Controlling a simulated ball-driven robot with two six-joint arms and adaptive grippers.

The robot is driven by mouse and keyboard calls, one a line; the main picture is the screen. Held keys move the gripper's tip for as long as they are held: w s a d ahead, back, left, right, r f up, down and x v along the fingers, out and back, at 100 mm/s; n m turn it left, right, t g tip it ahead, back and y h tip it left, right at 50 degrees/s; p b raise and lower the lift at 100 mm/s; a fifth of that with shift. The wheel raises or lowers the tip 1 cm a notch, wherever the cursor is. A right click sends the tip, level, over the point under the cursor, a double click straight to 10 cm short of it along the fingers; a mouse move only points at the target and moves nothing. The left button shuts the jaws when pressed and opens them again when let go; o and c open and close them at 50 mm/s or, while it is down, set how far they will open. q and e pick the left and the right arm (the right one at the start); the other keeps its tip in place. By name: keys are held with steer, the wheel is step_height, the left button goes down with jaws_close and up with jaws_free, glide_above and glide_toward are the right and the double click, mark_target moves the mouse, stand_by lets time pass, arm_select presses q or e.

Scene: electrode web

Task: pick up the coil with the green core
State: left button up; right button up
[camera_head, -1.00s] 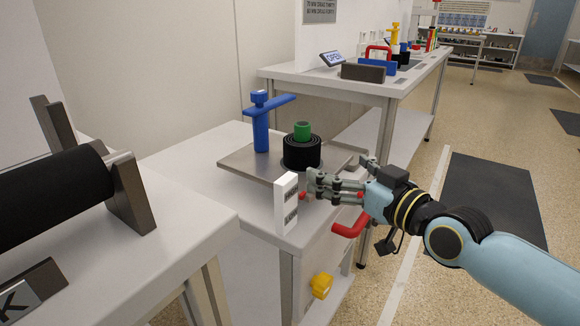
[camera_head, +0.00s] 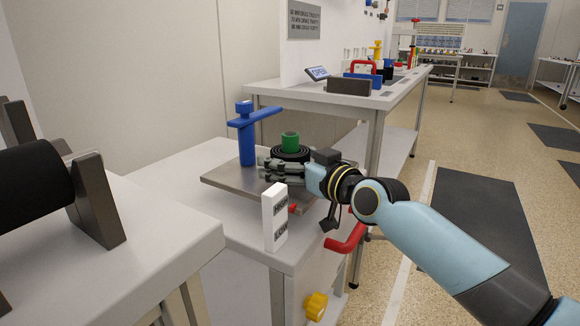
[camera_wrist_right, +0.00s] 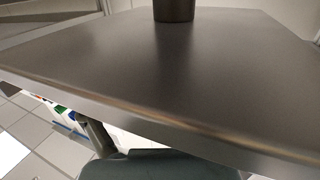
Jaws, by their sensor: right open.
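The black coil (camera_head: 292,149) has a green core (camera_head: 290,139) standing up from its middle. It sits above a grey metal plate (camera_head: 225,182) on the near bench. My right gripper (camera_head: 276,168) is open, with its fingers at the coil's near side, hiding the coil's lower part. I cannot tell whether they touch it. The right wrist view shows the plate (camera_wrist_right: 180,75) close up with a dark upright cylinder (camera_wrist_right: 174,10) at the top edge; the coil's green core does not show there. My left gripper is not in view.
A blue post with a side arm (camera_head: 245,140) stands on the plate left of the coil. A red handle (camera_head: 345,240) and a yellow knob (camera_head: 316,306) stick out below. A black roll (camera_head: 35,185) lies left.

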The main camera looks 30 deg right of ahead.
steer(key=shift+w, duration=0.15)
steer(key=c, duration=1.6)
steer(key=shift+r, duration=0.1)
